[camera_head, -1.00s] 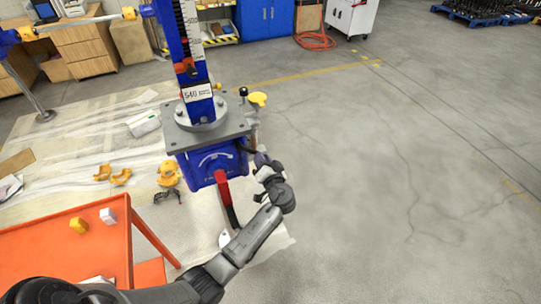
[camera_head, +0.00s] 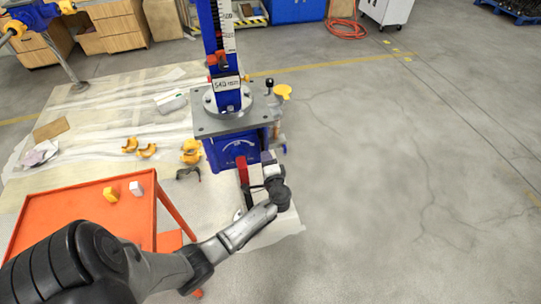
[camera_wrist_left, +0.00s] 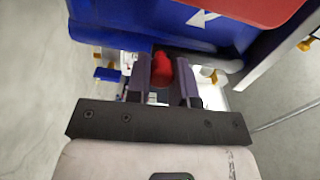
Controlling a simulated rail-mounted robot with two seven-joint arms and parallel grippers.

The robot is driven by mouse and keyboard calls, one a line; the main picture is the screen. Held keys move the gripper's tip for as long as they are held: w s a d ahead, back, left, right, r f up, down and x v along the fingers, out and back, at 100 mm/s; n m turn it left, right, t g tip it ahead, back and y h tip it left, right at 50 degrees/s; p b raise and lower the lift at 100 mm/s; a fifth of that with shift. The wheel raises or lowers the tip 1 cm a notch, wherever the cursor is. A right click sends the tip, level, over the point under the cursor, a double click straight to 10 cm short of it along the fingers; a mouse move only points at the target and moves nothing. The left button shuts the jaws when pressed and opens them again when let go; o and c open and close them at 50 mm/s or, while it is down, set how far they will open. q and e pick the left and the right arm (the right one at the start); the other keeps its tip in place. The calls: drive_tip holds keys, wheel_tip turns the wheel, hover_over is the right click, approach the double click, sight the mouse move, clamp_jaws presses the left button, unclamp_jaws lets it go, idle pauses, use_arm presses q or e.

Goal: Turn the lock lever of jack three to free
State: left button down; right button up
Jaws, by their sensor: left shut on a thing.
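The jack has a blue housing (camera_head: 229,153) with a white curved mark, under a grey plate (camera_head: 215,125). A red lever (camera_head: 243,171) hangs down its front face, its lower part dark. My left gripper (camera_head: 268,170) is just right of this lever, low at the housing's front. In the left wrist view its fingers (camera_wrist_left: 161,78) are shut on a small red piece (camera_wrist_left: 161,68) below the blue housing (camera_wrist_left: 130,22) with a white arrow. A larger red part (camera_wrist_left: 265,10) shows at top right. I cannot tell whether the two red parts are joined. My right gripper is not in view.
An orange cart (camera_head: 80,208) with a yellow and a white block stands at left, beside my left arm. Yellow-orange parts (camera_head: 147,151) lie on the floor sheet. A yellow-topped part (camera_head: 283,92) is right of the jack. The floor at right is clear.

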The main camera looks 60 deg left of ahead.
use_arm(q)
drive_tip(key=shift+s+a+m, duration=0.1)
drive_tip(key=shift+s+m, duration=0.15)
drive_tip(key=shift+m, duration=0.15)
drive_tip(key=c, duration=1)
unclamp_jaws()
drive_tip(key=v, duration=1.3)
drive_tip(key=shift+s+d, duration=0.1)
drive_tip(key=shift+d, duration=0.3)
